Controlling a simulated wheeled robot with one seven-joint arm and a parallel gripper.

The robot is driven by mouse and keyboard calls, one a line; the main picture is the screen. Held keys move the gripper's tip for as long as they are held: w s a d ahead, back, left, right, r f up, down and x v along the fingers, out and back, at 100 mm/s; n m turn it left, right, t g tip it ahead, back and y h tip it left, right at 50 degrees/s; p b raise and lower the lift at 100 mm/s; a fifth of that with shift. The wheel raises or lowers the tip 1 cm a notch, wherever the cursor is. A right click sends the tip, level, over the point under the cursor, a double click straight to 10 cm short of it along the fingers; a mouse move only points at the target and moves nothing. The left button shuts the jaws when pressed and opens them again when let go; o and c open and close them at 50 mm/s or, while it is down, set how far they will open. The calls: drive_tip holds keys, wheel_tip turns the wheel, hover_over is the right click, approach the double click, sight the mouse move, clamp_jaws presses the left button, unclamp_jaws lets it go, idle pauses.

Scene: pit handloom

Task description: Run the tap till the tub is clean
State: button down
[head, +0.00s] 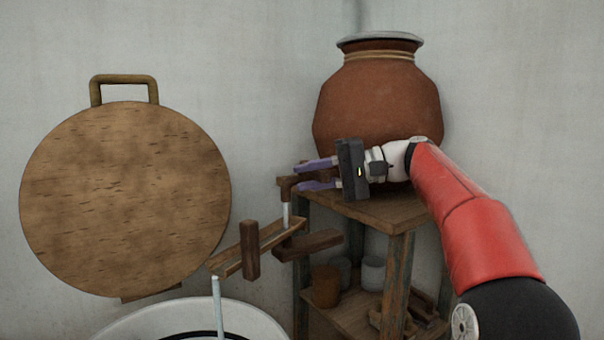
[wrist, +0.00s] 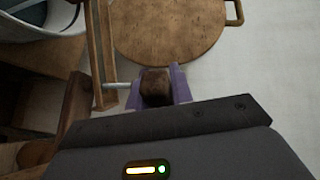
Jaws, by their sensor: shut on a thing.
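A brown wooden tap handle (head: 289,183) sits on a metal stem (head: 286,215) above a wooden spout trough (head: 255,247). My gripper (head: 318,175) has its purple fingers on either side of the handle and is shut on it; in the wrist view the handle (wrist: 155,88) fills the gap between the fingers. The pale tub (head: 262,316) stands at the bottom of the head view, mostly cut off; its rim also shows in the wrist view (wrist: 70,28). A thin pale vertical line (head: 216,305) runs down from the trough's end into the tub; I cannot tell if it is water.
A large clay pot (head: 375,95) stands on a wooden stand (head: 385,212) behind my gripper. Cups (head: 326,287) and wooden pieces fill its lower shelf. A round wooden board with a handle (head: 125,195) is against the left wall. Wooden blocks (head: 312,244) stick out beside the trough.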

idle(0.4)
drive_tip(key=c, duration=1.5)
unclamp_jaws()
drive_tip(key=shift+s+d+r+p, duration=0.1)
drive_tip(key=shift+d+r+p, duration=0.1)
drive_tip(key=shift+d, duration=1.1)
drive_tip(key=shift+s+d+r+p, duration=0.15)
drive_tip(key=shift+d+r, duration=0.1)
drive_tip(key=shift+d, duration=1)
drive_tip(key=shift+s+d+r+p, duration=0.1)
drive_tip(key=shift+d+r, duration=0.1)
drive_tip(key=shift+d, duration=1.1)
drive_tip(key=shift+c, duration=0.3)
